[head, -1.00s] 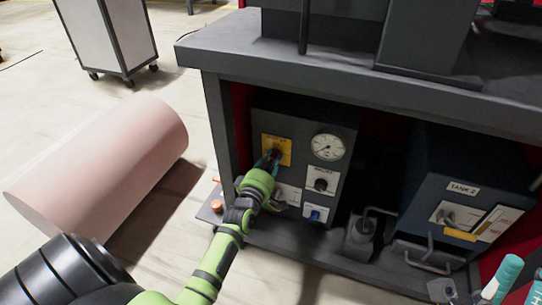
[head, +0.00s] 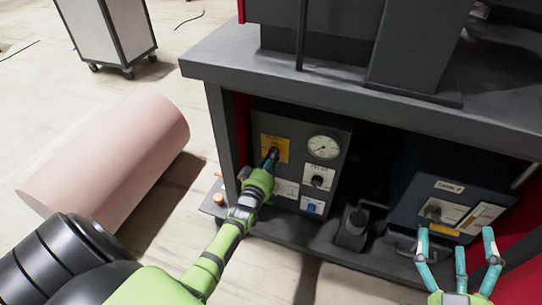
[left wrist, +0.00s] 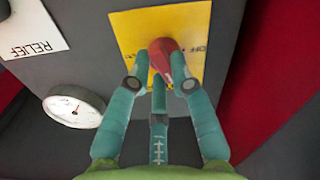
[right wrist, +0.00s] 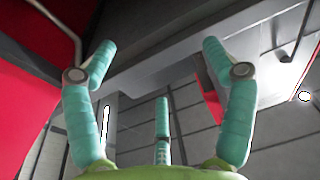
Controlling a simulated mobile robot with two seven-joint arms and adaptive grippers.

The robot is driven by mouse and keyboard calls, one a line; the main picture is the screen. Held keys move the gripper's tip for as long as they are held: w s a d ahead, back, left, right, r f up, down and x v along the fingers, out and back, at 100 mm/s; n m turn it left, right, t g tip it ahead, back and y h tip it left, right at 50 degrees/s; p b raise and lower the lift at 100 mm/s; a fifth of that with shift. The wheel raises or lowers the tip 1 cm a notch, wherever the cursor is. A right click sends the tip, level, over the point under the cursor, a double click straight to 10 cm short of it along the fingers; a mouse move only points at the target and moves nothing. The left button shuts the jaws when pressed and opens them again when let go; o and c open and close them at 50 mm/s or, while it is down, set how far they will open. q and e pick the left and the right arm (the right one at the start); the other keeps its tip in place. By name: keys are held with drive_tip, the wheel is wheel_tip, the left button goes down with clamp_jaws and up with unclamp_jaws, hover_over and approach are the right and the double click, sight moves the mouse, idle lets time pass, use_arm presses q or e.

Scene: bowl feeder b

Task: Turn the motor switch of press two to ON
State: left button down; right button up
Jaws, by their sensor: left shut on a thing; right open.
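A red switch handle (left wrist: 166,57) sits on a yellow plate (left wrist: 205,30) marked OFF in the left wrist view. The plate (head: 284,146) is at the upper left of a grey control panel (head: 337,133) inside the bench in the head view. My left gripper (head: 270,158) reaches the panel. Its teal fingers (left wrist: 161,72) are shut around the red handle, which they partly hide. My right gripper (head: 457,245) is open and empty in front of the box labelled TANK 2. In the right wrist view its fingers (right wrist: 157,57) are spread with nothing between them.
The panel also carries a gauge (head: 323,147), a dark knob (head: 317,181) and a blue switch (head: 311,208). The TANK 2 box (head: 410,200) stands to the right. The bench top (head: 230,60) overhangs the panel. A pink cylinder (head: 110,160) lies on the floor at left.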

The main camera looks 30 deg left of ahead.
use_arm(q)
drive_tip(key=shift+m+p, duration=0.45)
drive_tip(key=shift+m, duration=1.65)
use_arm(e)
wheel_tip(320, 180, down, 7)
drive_tip(key=d+g+h, duration=0.2)
drive_tip(key=g, duration=0.2)
drive_tip(key=shift+d+f+m, duration=0.15)
drive_tip(key=shift+f+m, duration=0.05)
drive_tip(key=shift+m, duration=0.2)
use_arm(q)
drive_tip(key=shift+f, duration=0.1)
drive_tip(key=c, duration=1.1)
unclamp_jaws()
drive_tip(key=shift+s, duration=0.1)
drive_tip(key=v, duration=1.2)
